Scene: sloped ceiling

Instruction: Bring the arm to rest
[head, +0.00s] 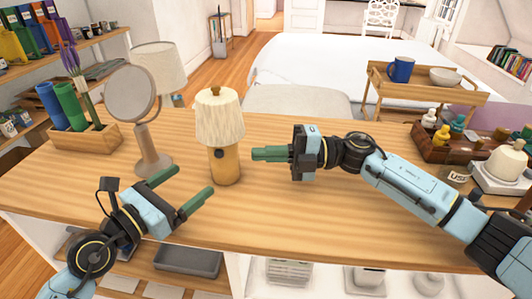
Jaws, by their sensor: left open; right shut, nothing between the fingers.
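My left gripper (184,188) is at the front left of the wooden table (300,222), its two green fingers spread apart with nothing between them. It points up and right toward the lamp's base. My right gripper (256,153) points left over the middle of the table. Its green fingers are together and hold nothing, and their tips are close to the right side of the small lamp (225,165). I cannot tell whether they touch it. My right arm (405,185) stretches in from the lower right.
A round mirror (133,95) on a stand is left of the lamp, with a wooden planter box (85,143) beyond it. The front middle of the tabletop is clear.

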